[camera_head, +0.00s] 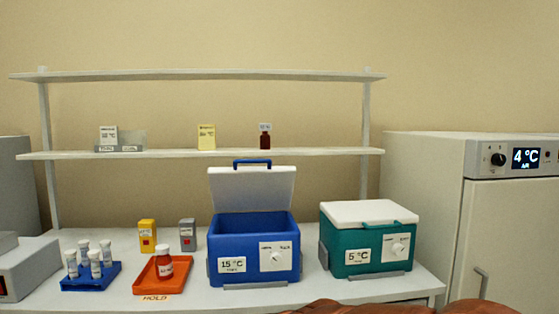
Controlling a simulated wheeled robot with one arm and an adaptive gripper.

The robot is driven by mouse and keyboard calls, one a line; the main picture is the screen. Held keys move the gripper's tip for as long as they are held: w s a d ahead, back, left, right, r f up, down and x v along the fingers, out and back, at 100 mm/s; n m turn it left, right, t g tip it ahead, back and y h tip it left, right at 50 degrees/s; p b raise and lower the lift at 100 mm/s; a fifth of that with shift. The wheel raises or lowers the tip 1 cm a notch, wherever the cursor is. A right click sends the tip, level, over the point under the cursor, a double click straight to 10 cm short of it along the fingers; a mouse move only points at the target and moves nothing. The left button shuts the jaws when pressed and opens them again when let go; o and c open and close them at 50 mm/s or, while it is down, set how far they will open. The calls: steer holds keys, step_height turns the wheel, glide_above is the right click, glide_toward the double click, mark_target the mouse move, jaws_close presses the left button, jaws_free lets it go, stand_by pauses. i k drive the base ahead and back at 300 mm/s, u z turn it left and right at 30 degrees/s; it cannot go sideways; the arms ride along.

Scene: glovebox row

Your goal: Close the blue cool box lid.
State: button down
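The blue cool box (253,267) stands on the white bench, with a "15 °C" label on its front. Its white lid (253,189) is open and stands up at the back, with a blue handle (252,163) at the top edge. The box's blue inner walls show; I see nothing inside it, though its floor is hidden. My gripper is not in view.
A green cool box (350,262) with a shut white lid stands at right. At left are an orange tray (147,283) with a bottle (164,264) and a blue tube rack (90,283). A shelf (330,152) runs behind the raised lid. A refrigerator (420,200) stands far right.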

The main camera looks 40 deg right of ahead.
mark_target(270, 187)
steer(key=u, duration=1)
steer(key=i, duration=0.75)
steer(key=z, duration=0.7)
steer(key=i, duration=0.6)
steer(key=z, duration=0.6)
